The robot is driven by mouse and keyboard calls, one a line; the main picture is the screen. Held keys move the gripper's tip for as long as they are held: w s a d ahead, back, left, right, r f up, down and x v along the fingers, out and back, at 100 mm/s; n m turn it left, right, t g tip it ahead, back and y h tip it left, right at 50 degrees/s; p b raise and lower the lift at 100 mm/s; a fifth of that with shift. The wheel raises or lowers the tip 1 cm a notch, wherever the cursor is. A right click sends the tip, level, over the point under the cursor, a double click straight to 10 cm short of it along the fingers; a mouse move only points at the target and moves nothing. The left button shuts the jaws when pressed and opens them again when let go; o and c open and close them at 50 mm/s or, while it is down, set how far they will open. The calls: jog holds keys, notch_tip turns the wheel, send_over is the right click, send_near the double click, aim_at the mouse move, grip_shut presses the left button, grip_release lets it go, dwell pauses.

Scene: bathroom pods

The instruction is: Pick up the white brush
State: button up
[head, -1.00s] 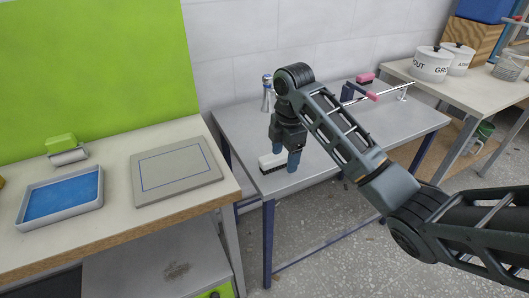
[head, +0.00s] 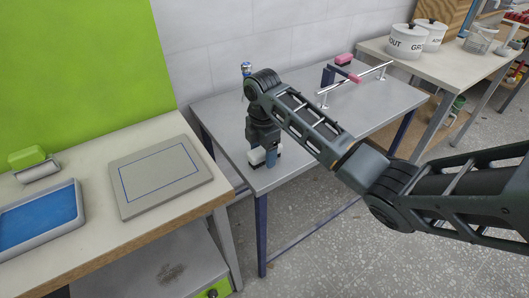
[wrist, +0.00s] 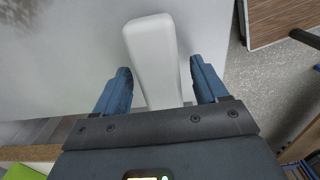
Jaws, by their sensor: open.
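The white brush (head: 257,157) lies on the grey metal table near its front left corner. Its dark bristles face down in the head view, and my gripper partly hides it. In the wrist view the white back of the brush (wrist: 154,55) runs lengthwise between my two blue fingers. My gripper (head: 262,163) points down at the brush, and it also shows in the wrist view (wrist: 161,82). The fingers are open, one on each side of the brush, with a visible gap on both sides.
The grey table (head: 300,150) also holds a rail stand with a pink brush (head: 344,60) and a bottle (head: 246,69) at the back. To the left, a wooden-topped bench bears a grey board (head: 160,176) and a blue tray (head: 40,220). White pots (head: 407,42) stand on the right bench.

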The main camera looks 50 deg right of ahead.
jog(key=shift+f, duration=0.45)
jog(key=c, duration=1.1)
